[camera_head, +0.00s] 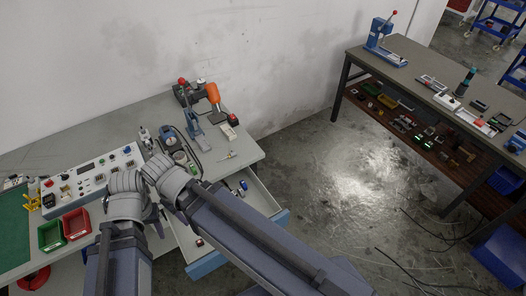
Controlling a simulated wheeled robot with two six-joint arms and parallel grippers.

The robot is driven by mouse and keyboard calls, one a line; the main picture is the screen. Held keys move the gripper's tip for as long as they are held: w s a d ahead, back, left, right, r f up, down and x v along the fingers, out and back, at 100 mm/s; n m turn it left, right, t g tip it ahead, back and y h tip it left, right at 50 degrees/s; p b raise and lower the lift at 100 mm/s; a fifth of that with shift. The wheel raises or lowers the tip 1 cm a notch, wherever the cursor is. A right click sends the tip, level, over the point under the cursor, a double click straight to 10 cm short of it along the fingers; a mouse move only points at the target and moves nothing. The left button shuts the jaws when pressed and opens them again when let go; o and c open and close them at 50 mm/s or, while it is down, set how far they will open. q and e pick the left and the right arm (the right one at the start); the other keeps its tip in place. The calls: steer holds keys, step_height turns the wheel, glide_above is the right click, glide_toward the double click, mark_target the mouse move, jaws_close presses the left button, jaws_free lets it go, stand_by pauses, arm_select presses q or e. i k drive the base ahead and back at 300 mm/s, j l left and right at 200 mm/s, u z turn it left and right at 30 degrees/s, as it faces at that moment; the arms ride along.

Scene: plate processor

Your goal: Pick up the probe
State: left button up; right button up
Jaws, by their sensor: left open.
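No probe can be told apart with certainty; it may be hidden behind my wrists or be too small to see. My left gripper (152,214) is open, partly covered by the wrists, by the front edge of the workbench. My right arm reaches in from the lower right, and its wrist (168,174) crosses close to the left wrist; its fingers cannot be made out. A white control panel (88,181) with knobs and a display lies beside the wrists. A dark handheld device (172,140) stands just behind them.
A green bin (51,236) and a red bin (76,223) sit in front of the panel. A blue lever press (193,121) and an orange tool (212,93) stand at the back. An open drawer (262,196) juts out at right. A second bench (420,65) stands far right.

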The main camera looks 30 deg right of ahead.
mark_target(231, 155)
steer(key=l+z, duration=0.35)
steer(key=l, duration=0.25)
steer(key=l+z, duration=0.35)
steer(key=l, duration=0.2)
steer(key=l+z, duration=0.35)
steer(key=l, duration=0.25)
steer(key=i, duration=0.05)
